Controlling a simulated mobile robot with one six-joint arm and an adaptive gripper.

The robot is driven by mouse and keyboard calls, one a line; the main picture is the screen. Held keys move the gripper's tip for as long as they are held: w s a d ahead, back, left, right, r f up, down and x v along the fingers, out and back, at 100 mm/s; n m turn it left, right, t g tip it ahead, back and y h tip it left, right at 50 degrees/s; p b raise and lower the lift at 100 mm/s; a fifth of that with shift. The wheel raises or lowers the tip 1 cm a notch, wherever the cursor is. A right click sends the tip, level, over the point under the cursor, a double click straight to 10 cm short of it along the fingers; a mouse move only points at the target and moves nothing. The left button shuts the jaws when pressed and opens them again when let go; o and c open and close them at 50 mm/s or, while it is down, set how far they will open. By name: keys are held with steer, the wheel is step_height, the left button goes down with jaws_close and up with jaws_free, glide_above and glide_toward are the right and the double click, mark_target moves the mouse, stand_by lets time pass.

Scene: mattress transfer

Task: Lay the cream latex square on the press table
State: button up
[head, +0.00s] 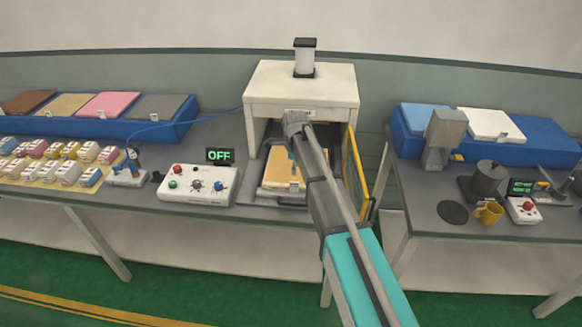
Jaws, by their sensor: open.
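A cream-tan square (281,172) lies flat inside the white press (300,84), on the dark press table (250,188). My forearm crosses in front and hides its right part. My gripper (292,155) is open at the press mouth, close to the square and mostly hidden behind my arm. I cannot tell whether its fingers touch the square. A tan square (66,104) and an off-white square (490,124) also lie on the blue trays.
The left blue tray (125,132) also holds brown, pink and grey squares. A control box (198,185) and an OFF display (219,156) stand left of the press. A yellow guard (356,170) stands at its right.

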steer(key=shift+r+p, duration=1.75)
steer(key=shift+r, duration=0.35)
steer(key=s+d+n, duration=1.8)
steer(key=s+d, duration=0.4)
steer(key=s, duration=0.3)
steer(key=shift+s, duration=0.4)
